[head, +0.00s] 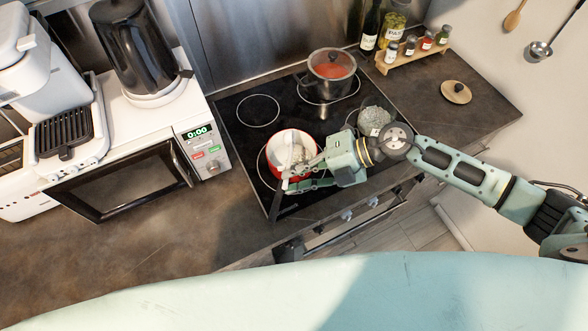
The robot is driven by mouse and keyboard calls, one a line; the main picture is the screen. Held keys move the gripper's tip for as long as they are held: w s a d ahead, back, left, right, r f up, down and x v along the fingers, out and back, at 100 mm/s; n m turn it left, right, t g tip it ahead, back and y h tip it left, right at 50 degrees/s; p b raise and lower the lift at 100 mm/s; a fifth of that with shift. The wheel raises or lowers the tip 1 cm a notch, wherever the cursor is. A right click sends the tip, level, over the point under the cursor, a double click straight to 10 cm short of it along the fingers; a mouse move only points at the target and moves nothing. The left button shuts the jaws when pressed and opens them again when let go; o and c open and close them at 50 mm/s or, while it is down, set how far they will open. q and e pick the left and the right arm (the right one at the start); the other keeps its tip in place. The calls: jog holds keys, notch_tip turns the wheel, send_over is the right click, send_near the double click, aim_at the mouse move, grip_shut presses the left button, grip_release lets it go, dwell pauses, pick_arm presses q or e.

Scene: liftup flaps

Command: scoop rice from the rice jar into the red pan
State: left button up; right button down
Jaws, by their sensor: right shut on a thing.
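The red pan (273,146) is on the front left zone of the stove, with a white inside. A greyish-white patch shows in it, but I cannot tell rice from scoop head. My right gripper (291,177) is at the pan's front right edge, shut on a slim pale utensil, seemingly the scoop (286,180), mostly hidden by the fingers. The rice jar (374,121), glass with a white label, stands open at the stove's right edge, behind my right wrist. Its round wooden lid (456,92) lies on the counter to the right. My left gripper is not in view.
A lidded pot (331,73) with red contents stands on the back right of the stove. A microwave (125,180) bearing a black kettle (135,45) is at left. A spice rack (412,52) and bottles stand at the back. The front left counter (130,255) is clear.

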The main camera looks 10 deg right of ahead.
jog(key=r+g+h, duration=0.1)
jog(key=h, duration=0.1)
jog(key=a+r+n+g+h, duration=0.1)
jog(key=h, duration=0.2)
jog(key=w+r+g+h, duration=0.1)
jog(key=h, duration=0.1)
jog(key=shift+a+h, duration=0.25)
jog(key=shift+h, duration=0.15)
jog(key=shift+w+a+r+n+g+h+b, duration=0.15)
jog(key=shift+a+g+h+b, duration=0.15)
jog(key=shift+h, duration=0.85)
jog(key=shift+a+r+n+g+h+b, duration=0.2)
jog(key=shift+g+h, duration=0.15)
jog(key=shift+h, duration=0.75)
jog(key=shift+w+a+r+n+g+h+b, duration=0.15)
jog(key=shift+a+g+h, duration=0.15)
jog(key=shift+h, duration=0.85)
